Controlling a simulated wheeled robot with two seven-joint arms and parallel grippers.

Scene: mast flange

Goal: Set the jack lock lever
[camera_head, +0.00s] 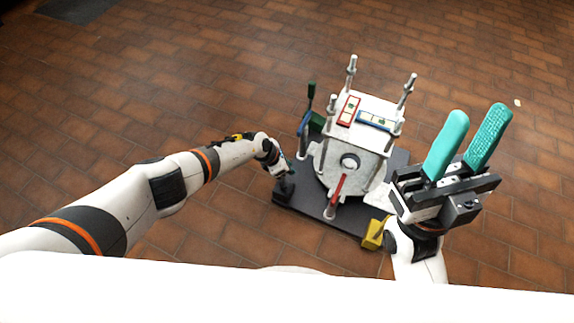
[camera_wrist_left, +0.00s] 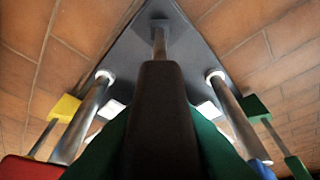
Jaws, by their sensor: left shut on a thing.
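A white mast flange unit (camera_head: 352,160) stands on a dark base plate (camera_head: 318,205), with several coloured levers around it. My left gripper (camera_head: 287,168) is at the plate's left corner, shut on a black lever handle (camera_wrist_left: 161,115). In the left wrist view this handle stands on a metal post between my left gripper's green fingers (camera_wrist_left: 160,150), which it partly hides. I cannot tell which lever is the jack lock lever. My right gripper (camera_head: 477,113) is open and empty, raised to the right of the unit with its teal fingers apart.
A red lever (camera_head: 338,187) is at the front, a yellow one (camera_head: 373,234) at the front right corner, and blue (camera_head: 304,122) and green (camera_head: 311,91) ones at the left. Upright metal posts (camera_head: 351,72) rise from the unit. The brick floor (camera_head: 200,70) around is clear.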

